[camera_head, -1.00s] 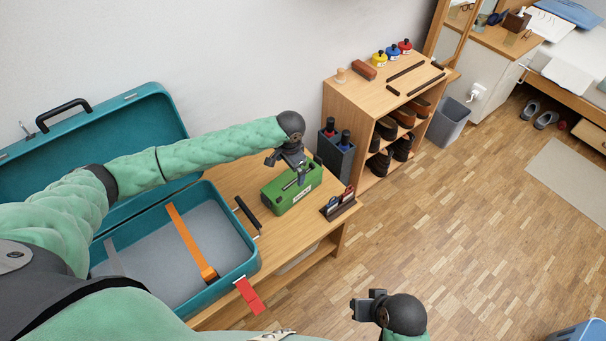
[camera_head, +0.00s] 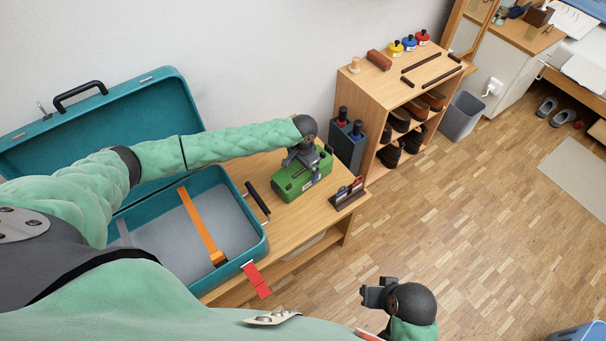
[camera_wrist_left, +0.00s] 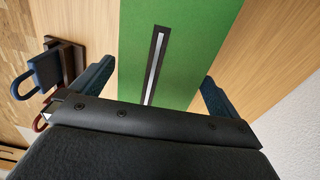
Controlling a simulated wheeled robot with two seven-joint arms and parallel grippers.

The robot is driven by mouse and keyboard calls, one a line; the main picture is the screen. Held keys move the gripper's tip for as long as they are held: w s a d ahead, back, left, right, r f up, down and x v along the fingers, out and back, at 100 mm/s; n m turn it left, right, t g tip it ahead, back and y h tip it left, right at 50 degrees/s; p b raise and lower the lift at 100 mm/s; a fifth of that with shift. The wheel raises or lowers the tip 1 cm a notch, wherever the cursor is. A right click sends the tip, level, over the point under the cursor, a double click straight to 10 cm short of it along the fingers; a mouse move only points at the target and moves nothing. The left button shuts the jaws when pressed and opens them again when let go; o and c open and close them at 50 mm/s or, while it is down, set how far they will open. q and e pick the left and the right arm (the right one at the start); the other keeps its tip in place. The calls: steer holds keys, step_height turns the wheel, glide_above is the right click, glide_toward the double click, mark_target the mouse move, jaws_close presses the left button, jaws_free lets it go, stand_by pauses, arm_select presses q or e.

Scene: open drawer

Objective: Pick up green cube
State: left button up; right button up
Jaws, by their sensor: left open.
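The green cube shows as a green box (camera_head: 287,187) with a dark slot in its top, on the wooden bench beside the open suitcase. My left gripper (camera_head: 312,171) is over the box from above, partly hiding its top. In the left wrist view the green box (camera_wrist_left: 185,50) lies between the two open fingers of the left gripper (camera_wrist_left: 155,88), one finger at each side. I cannot tell whether the fingers touch it. My right gripper (camera_head: 371,297) hangs low over the floor, away from the bench; its jaws are too small to judge.
The open teal suitcase (camera_head: 262,243) with an orange strap (camera_head: 200,225) lies left of the box. A dark grey bottle holder (camera_head: 347,146) and a small dark rack (camera_head: 347,196) stand close on its right.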

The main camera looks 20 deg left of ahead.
arm_select(q)
steer(key=shift+f, duration=0.25)
steer(key=shift+c, duration=0.2)
steer(key=c, duration=1)
steer(key=shift+r, duration=0.1)
